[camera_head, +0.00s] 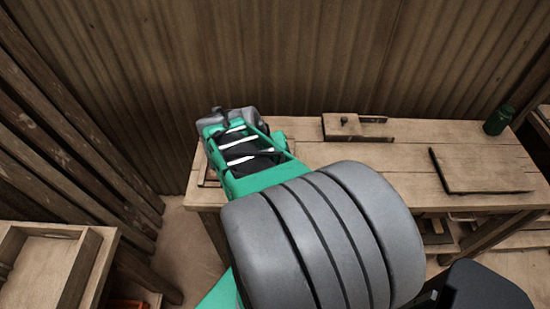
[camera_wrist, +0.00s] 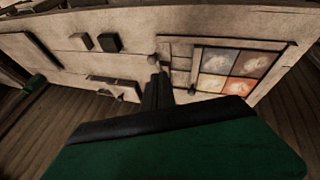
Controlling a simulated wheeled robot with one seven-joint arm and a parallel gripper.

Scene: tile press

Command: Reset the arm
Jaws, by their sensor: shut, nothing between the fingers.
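In the wrist view my gripper (camera_wrist: 158,82) shows as dark fingers closed together, with nothing held between them. They point toward the wooden bench top (camera_wrist: 135,68) beside a small round knob (camera_wrist: 153,59). I cannot tell the gap between the fingers and the bench. In the head view my grey and green arm (camera_head: 320,235) reaches over the bench's left part and hides much of it. The fingers cannot be made out there.
A square frame with several coloured tiles (camera_wrist: 235,70) lies right of the fingers in the wrist view. The head view shows a wooden block with a knob (camera_head: 342,126), a dark-edged board (camera_head: 480,170) and a green canister (camera_head: 498,120). A wooden tray (camera_head: 50,262) stands lower left.

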